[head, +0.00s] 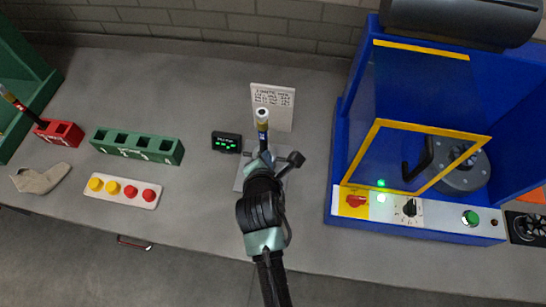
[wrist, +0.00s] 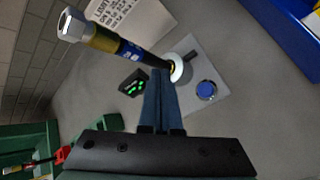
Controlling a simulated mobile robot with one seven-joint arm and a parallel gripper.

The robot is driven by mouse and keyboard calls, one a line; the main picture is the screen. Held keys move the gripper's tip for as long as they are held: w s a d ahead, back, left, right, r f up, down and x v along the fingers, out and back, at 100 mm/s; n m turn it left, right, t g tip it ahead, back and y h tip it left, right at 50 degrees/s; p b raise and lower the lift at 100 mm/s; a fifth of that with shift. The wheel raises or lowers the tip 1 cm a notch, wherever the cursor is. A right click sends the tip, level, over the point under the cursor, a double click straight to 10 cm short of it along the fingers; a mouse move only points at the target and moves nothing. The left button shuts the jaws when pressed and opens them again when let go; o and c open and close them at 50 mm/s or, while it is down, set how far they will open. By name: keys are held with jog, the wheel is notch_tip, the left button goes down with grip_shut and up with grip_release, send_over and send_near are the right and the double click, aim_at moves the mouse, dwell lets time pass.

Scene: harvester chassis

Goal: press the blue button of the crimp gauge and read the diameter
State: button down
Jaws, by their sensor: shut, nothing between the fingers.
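The crimp gauge is a light grey plate, seen in the wrist view (wrist: 215,62) and partly behind my arm in the head view (head: 239,181). Its blue button (wrist: 206,90) shows in the wrist view, to the right of my fingertips, and is hidden in the head view. A hose with a blue band and metal end (head: 262,122) stands upright at the gauge; it also shows in the wrist view (wrist: 105,40). The small black display (head: 227,142) left of the gauge shows green marks too small to read. My gripper (wrist: 161,74) is shut and empty, above the gauge.
A white limits card (head: 276,105) stands behind the gauge. A blue machine (head: 338,185) with a yellow-framed guard stands to the right. A green block (head: 136,146), a button strip (head: 122,191) and a red holder (head: 60,132) are to the left. The bench front is clear.

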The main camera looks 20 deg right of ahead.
jog(key=shift+s+d+f+n+g, duration=0.15)
jog(key=shift+s+f+n+g, duration=0.3)
jog(key=shift+s+f, duration=0.5)
jog(key=shift+w, duration=0.1)
jog(key=shift+f, duration=0.15)
notch_tip(320, 180, down, 7)
jog(key=b, duration=0.7)
jog(key=shift+b, duration=0.4)
jog(key=shift+f+b, duration=0.35)
jog(key=shift+f, duration=0.4)
jog(key=shift+f, duration=0.15)
jog(key=shift+f, duration=0.25)
